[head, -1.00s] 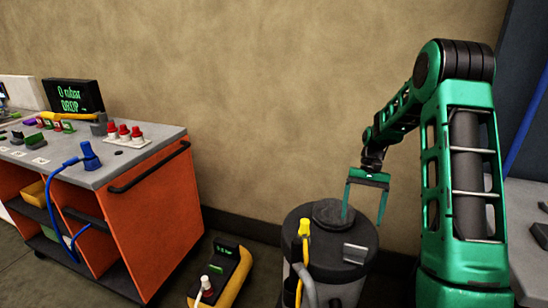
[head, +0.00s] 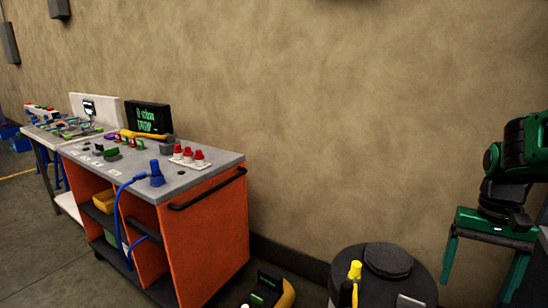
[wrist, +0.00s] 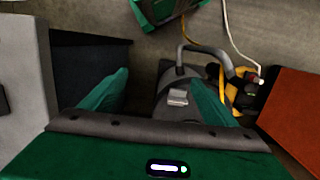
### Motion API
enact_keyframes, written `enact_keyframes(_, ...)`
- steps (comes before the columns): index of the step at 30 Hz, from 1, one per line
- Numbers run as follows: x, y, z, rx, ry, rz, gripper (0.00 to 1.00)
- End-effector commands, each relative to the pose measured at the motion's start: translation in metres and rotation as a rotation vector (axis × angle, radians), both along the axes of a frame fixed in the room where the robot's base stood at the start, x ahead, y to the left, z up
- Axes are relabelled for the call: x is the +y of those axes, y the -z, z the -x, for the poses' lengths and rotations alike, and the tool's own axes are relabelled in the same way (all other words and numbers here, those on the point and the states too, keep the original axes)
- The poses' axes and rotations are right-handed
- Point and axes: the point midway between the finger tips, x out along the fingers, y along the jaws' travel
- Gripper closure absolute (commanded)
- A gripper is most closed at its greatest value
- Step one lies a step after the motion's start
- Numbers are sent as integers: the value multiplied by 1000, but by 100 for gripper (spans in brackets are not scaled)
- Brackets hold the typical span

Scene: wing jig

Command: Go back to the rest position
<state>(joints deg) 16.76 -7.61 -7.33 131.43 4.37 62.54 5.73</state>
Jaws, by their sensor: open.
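My gripper (head: 488,262) is at the right edge of the head view, pointing down, with its two green fingers spread and nothing between them. It hangs to the right of a dark round canister (head: 350,262) with a grey lid cap and a yellow plug. In the wrist view my gripper (wrist: 160,95) also shows its fingers wide apart. The canister (wrist: 175,110) shows beyond and partly between them, with its curved grey hose above. Part of my arm is cut off by the head view's right edge.
An orange cart (head: 205,240) with a grey top stands left of the canister, carrying red knobs, a blue plug and a dark display (head: 148,117). A yellow-black device (head: 268,292) lies on the floor between them. A white bench (head: 68,205) stands farther left. Floor at lower left is clear.

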Motion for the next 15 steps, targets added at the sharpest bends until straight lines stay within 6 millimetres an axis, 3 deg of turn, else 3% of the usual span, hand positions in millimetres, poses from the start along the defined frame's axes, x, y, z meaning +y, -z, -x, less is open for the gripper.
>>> enact_keyframes(3,8,-6,35,-37,-5,11,19)
enact_keyframes(9,20,-3,86,-87,-19,17,19)
enact_keyframes(15,27,4,113,-116,-26,18,19)
